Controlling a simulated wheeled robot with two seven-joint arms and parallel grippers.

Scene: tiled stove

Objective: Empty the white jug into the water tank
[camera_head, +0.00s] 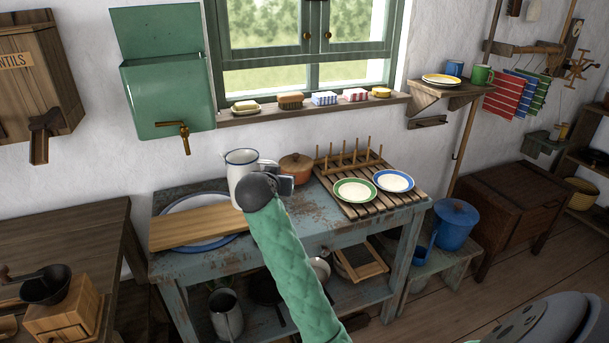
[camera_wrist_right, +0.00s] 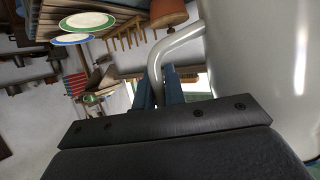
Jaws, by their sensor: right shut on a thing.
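The white jug (camera_head: 240,172) with a dark rim is upright over the blue-grey table, at the right end of the wooden board. My right gripper (camera_head: 284,180) is shut on its handle, from the right side. In the right wrist view the fingers (camera_wrist_right: 162,92) close around the handle (camera_wrist_right: 178,48), and the jug's body (camera_wrist_right: 265,60) fills the right side. The jug's inside and base are hidden, so I cannot tell whether it touches the table. The green water tank (camera_head: 168,98) hangs on the wall, up and left of the jug, its lid raised, with a brass tap (camera_head: 178,130). My left gripper is out of view.
A wooden board (camera_head: 190,226) lies across a white basin with a blue rim (camera_head: 205,203). A brown lidded pot (camera_head: 297,167) and a slatted rack (camera_head: 345,200) with two plates stand right of the jug. The window sill (camera_head: 300,106) holds several small items beside the tank.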

